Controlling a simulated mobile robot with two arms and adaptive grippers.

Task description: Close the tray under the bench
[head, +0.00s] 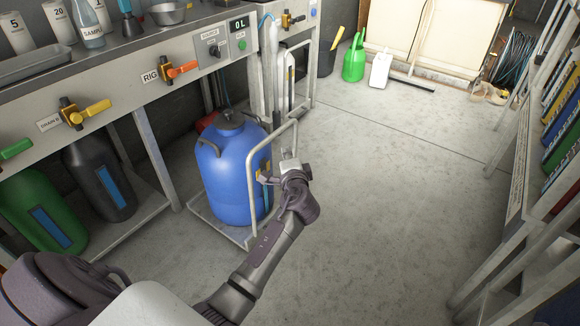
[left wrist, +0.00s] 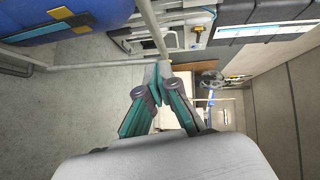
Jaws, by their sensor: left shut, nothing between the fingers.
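The tray (head: 236,236) is a low, flat pale platform on the floor, sticking out in front of the bench (head: 150,88). A large blue drum (head: 225,172) stands upright on it and also shows in the left wrist view (left wrist: 60,14). A grey tubular handle (head: 250,187) rises from the tray's front edge; its bar also shows in the left wrist view (left wrist: 151,24). My left gripper (head: 274,177) is shut and empty, close beside the handle's upright; I cannot tell whether they touch. My right gripper is not in view.
Dark and green containers (head: 97,180) stand under the bench at left. Valve levers (head: 92,112) stick out from the bench front. A rack (head: 530,180) stands at right. The middle floor is clear.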

